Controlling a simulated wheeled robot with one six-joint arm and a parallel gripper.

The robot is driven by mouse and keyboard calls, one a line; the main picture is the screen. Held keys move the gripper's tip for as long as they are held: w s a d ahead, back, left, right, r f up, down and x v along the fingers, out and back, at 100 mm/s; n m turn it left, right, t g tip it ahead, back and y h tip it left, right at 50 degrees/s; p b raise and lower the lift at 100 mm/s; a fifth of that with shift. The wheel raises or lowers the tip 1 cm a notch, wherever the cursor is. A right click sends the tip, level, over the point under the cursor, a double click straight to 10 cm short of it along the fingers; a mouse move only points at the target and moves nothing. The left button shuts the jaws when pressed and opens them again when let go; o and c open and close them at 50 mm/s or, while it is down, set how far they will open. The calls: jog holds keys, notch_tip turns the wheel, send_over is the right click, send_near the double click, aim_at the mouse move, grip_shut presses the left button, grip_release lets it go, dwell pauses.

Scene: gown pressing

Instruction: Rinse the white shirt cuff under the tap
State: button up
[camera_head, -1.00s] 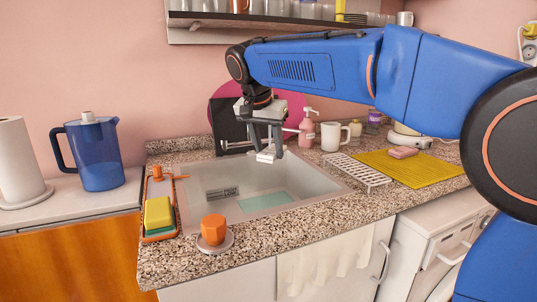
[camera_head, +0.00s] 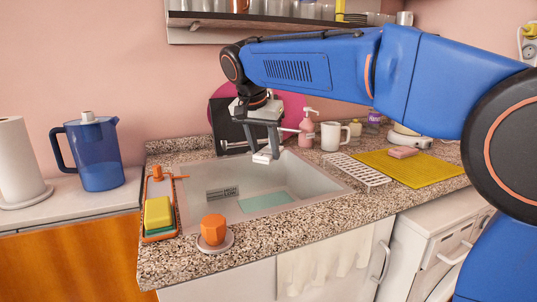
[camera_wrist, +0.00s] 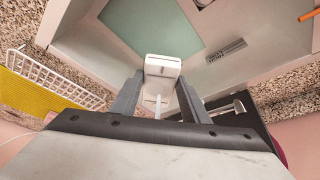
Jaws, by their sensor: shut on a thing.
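My gripper (camera_head: 265,146) points down over the back of the sink (camera_head: 308,178). A pale metal piece (camera_wrist: 228,108), possibly part of the tap, shows at the sink's back edge in the wrist view. The tap is mostly hidden behind my gripper in the head view, and I cannot make out running water.
A black board (camera_head: 229,128) stands behind the sink. A pink pump bottle (camera_head: 307,132), a white mug (camera_head: 332,137) and a white rack (camera_head: 358,170) are to the right.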

jog(key=shift+s+d, duration=0.25)
jog(key=shift+s, duration=1)
jog(key=shift+s+d, duration=0.25)
jog(key=shift+s, duration=0.95)
jog(key=shift+s+d, duration=0.25)
jog(key=shift+s, duration=1)
jog(key=shift+r, duration=0.1)
jog(key=s+d+r, duration=0.1)
jog(key=s+r, duration=0.3)
jog(key=s, duration=0.1)
jog(key=shift+w, duration=0.1)
